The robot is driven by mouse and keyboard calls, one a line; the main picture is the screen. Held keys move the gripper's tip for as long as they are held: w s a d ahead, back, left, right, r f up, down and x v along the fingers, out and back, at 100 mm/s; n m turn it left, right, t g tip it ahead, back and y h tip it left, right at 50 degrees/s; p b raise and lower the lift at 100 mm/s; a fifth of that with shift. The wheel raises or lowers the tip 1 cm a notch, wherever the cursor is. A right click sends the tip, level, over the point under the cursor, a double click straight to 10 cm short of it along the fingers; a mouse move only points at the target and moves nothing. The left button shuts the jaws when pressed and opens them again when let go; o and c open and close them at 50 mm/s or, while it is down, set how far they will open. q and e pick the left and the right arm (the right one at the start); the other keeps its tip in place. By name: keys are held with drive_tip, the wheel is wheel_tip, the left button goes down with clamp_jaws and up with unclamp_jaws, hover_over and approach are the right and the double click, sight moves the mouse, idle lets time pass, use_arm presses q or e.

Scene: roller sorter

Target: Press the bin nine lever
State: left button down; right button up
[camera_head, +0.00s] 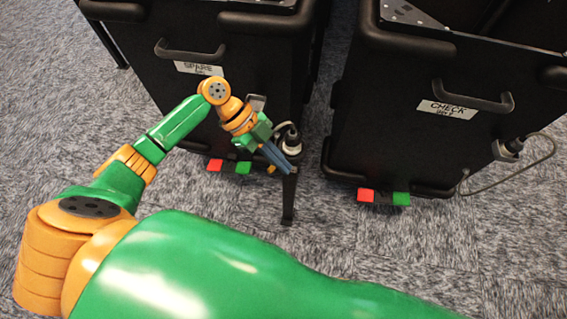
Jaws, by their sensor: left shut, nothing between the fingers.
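My left gripper (284,166) is in front of the right edge of the left black bin, with its blue fingers pointing down and to the right. The fingers are shut with nothing between them. They are close to a dark, rounded fitting (289,139) with a pale ring at the bin's corner; I cannot tell whether they touch it. A small grey plate (256,102) shows just behind the gripper. I see no label reading nine, so I cannot tell which part is the bin nine lever. My right gripper is not in view.
The left black bin (160,80) has a handle and a label reading SPARE (198,68). The right black bin (400,130) has a label starting CHECK (447,109). Red and green pedals stick out low on both. A cable (510,178) hangs at right. Grey carpet lies between.

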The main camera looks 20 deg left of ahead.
use_arm(q)
drive_tip(key=w+v, duration=0.1)
drive_tip(key=v, duration=0.6)
drive_tip(key=shift+w+a, duration=0.15)
drive_tip(key=shift+w, duration=0.15)
drive_tip(key=shift+r, duration=0.1)
